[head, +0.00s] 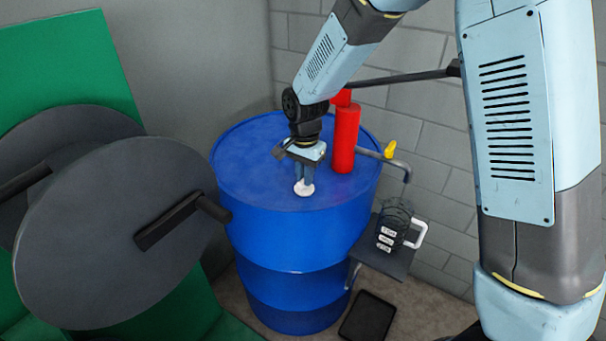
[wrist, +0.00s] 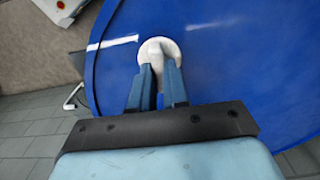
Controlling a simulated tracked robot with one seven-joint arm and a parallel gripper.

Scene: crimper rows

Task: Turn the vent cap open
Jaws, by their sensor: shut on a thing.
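The vent cap (head: 304,189) is a small, round white cap on the top of the blue drum (head: 290,235), close to the near rim. In the wrist view the cap (wrist: 157,45) shows just past my fingertips. My gripper (head: 304,180) points down at it from above, with a finger on either side. It is shut on the cap, and the fingers also show in the wrist view (wrist: 160,72). The fingers hide part of the cap, and I cannot tell how far it is turned.
A red pump (head: 345,140) with a black lever stands on the drum, right of my gripper. Its pipe has a yellow tap (head: 390,149) above a clear jug (head: 396,222) on a small shelf (head: 378,255). Large grey discs (head: 115,235) stand at left. A black tray (head: 369,315) lies below.

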